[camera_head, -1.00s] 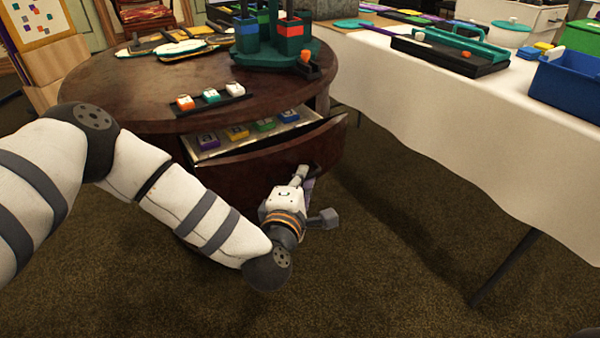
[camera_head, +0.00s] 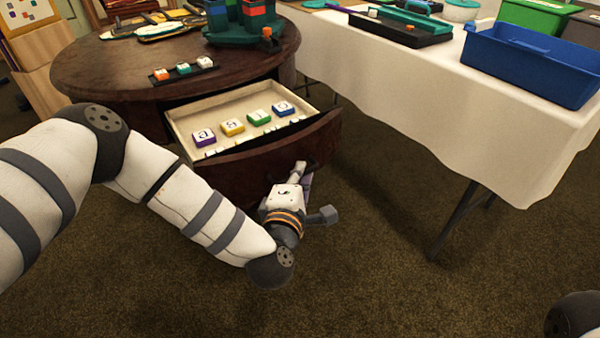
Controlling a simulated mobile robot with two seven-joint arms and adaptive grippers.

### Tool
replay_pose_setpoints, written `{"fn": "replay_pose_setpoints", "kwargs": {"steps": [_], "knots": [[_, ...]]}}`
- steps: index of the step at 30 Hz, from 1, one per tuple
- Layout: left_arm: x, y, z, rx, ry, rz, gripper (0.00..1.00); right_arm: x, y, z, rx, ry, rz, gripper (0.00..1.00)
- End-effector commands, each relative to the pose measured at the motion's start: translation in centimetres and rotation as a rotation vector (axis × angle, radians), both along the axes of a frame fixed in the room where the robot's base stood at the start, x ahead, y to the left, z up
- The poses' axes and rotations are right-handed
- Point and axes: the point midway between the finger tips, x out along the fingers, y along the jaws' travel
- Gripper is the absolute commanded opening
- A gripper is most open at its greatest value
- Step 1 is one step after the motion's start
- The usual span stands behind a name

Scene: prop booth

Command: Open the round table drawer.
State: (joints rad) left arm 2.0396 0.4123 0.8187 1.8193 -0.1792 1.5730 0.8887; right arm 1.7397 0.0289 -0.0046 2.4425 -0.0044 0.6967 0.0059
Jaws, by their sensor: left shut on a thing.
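The round table (camera_head: 110,65) is dark brown wood and stands at the upper left. Its drawer (camera_head: 265,152) is pulled well out, showing a pale inner tray with purple, yellow, green and blue lettered blocks inside. My left gripper (camera_head: 304,175) is at the right part of the curved drawer front, shut on the drawer handle. The handle itself is mostly hidden by the gripper. My right gripper is out of view; only a dark part of my right arm shows at the lower right corner.
A small rack with three lettered blocks (camera_head: 184,69) and a green holder with coloured cups (camera_head: 243,32) stand on the round table. A white-clothed table (camera_head: 420,100) with a blue bin (camera_head: 535,60) is at right. Carpet is clear in front.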

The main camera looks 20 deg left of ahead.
Motion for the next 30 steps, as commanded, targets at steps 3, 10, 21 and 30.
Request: {"fn": "replay_pose_setpoints", "kwargs": {"steps": [3, 10, 21, 30], "knots": [[0.0, 0.0, 0.1, -0.001, -0.004, 0.002, 0.0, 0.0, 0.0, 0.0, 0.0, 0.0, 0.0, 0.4], [0.1, 0.0, 0.1, -0.001, -0.004, 0.002, 0.0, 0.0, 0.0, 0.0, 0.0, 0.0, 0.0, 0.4], [0.0, 0.0, 0.1, -0.001, -0.002, 0.001, 0.3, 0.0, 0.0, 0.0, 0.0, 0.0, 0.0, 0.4], [-5.0, -0.6, 0.6, -0.001, 0.003, -0.004, 0.3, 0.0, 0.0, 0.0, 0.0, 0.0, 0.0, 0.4]]}}
